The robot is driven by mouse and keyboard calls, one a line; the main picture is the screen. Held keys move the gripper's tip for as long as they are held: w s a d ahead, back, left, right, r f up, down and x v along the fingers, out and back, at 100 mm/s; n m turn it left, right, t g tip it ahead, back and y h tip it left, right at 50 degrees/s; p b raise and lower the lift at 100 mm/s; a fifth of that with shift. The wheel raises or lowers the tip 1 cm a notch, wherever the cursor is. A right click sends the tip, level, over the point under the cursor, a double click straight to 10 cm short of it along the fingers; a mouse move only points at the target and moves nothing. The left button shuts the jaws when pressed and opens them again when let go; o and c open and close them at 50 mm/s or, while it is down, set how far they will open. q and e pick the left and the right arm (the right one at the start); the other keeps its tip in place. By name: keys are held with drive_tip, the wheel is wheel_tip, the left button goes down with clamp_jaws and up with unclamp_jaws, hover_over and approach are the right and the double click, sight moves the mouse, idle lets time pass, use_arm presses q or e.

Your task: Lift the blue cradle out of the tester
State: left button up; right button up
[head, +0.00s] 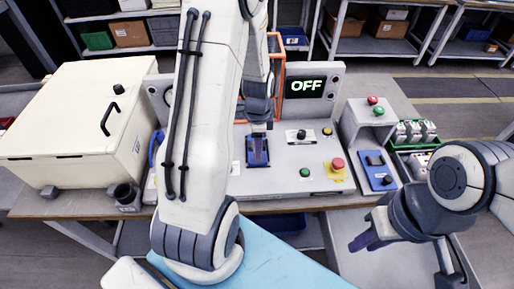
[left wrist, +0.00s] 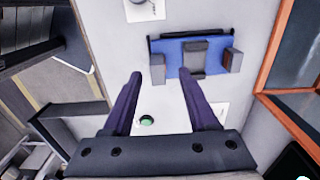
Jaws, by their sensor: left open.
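The blue cradle (head: 258,157) sits on the grey tester (head: 225,185), near the middle of the head view. In the left wrist view the cradle (left wrist: 221,45) is a blue plate with grey blocks and a black bar along one side. My left gripper (left wrist: 160,74) is open and empty. Its dark fingers point toward the cradle, with the cradle ahead and to the right in that view. In the head view my left arm hides part of the tester. My right gripper (head: 362,241) hangs low at the right, away from the cradle; its finger gap is unclear.
A display (head: 306,86) reads OFF. A red button (head: 338,164) and green button (head: 305,172) are right of the cradle. An orange frame (left wrist: 272,60) stands close beside the cradle. A cream box (head: 80,115) is at left; a grey stand with a blue plate (head: 376,172) is at right.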

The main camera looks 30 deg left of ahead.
sight(252, 161)
use_arm(q)
wheel_tip(252, 161, down, 4)
drive_tip(key=shift+s+d+f, duration=0.1)
drive_tip(key=shift+c, duration=0.3)
clamp_jaws()
